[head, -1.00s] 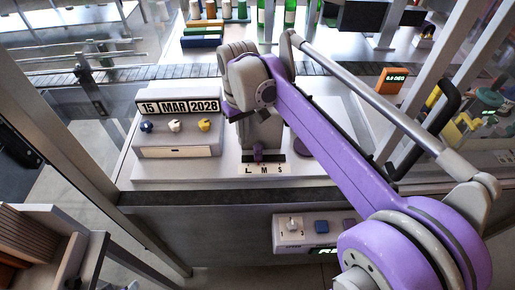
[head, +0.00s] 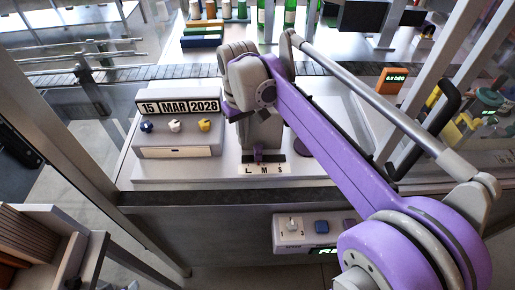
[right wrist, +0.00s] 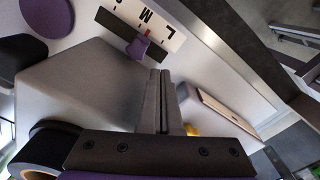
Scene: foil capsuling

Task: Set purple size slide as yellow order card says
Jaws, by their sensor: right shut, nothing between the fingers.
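The purple size slide (head: 257,155) sits in a dark slot behind a white scale (head: 266,170) marked L, M and S. Its knob stands between L and M. In the right wrist view, the slide (right wrist: 138,48) shows a red mark by the scale, also between L and M. My right gripper (right wrist: 161,76) is shut and empty, its fingertips a little apart from the slide in that picture. In the head view, my right arm hides its fingertips. I cannot make out a yellow order card. My left gripper is not in view.
A date block (head: 179,107) reading 15 MAR 2028 stands left of the slide, with blue, white and yellow knobs below it. A purple disc (head: 303,146) lies to the right. A control box (head: 312,233) hangs on the bench front. A conveyor runs behind.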

